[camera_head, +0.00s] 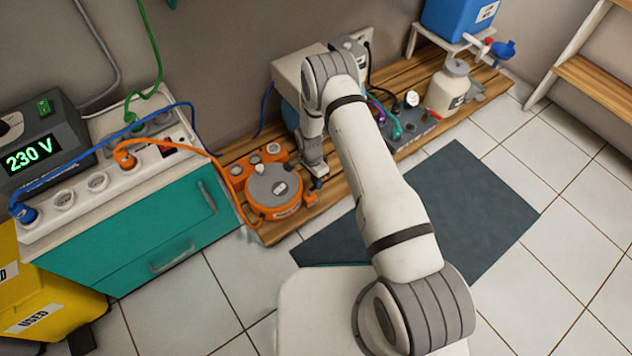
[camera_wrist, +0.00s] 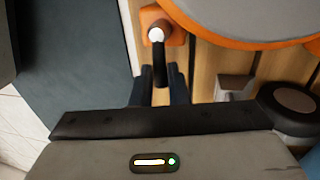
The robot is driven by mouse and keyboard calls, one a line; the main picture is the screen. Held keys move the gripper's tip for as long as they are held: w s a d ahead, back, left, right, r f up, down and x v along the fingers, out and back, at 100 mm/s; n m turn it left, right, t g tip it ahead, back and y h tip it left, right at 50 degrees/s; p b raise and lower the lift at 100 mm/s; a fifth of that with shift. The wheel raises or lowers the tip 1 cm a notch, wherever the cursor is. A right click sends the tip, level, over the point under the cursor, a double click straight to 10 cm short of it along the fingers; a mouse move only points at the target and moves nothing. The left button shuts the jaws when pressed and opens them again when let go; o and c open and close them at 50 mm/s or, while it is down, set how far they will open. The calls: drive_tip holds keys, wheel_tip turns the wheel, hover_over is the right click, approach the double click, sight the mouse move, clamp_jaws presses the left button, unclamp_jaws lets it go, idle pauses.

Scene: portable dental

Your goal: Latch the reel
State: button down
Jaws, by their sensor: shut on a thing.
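The orange cable reel (camera_head: 272,190) with a grey round top sits on the wooden slatted platform. Its orange rim (camera_wrist: 240,42) and grey disc fill the top right of the wrist view. A black latch lever (camera_wrist: 160,62) with a white round end stands at an orange bracket (camera_wrist: 176,38) beside the rim. My gripper (camera_wrist: 158,80) has one dark finger on each side of the lever and is shut on it. In the head view my gripper (camera_head: 318,182) is low at the reel's right side, and the lever is too small to make out.
An orange cable runs from the reel to the white socket panel (camera_head: 80,205) above the teal cabinet (camera_head: 150,240). A gauge (camera_head: 411,98) and a white bottle (camera_head: 448,88) stand farther right on the platform. A dark mat (camera_head: 470,205) lies on the tiled floor in front.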

drive_tip(key=shift+s, duration=0.2)
drive_tip(key=c, duration=1.4)
unclamp_jaws()
drive_tip(key=shift+w, duration=0.15)
wheel_tip(320, 180, up, 8)
drive_tip(key=w+a+p, duration=0.1)
drive_tip(key=p, duration=0.2)
drive_tip(key=shift+f, duration=0.2)
drive_tip(key=shift+w, duration=0.1)
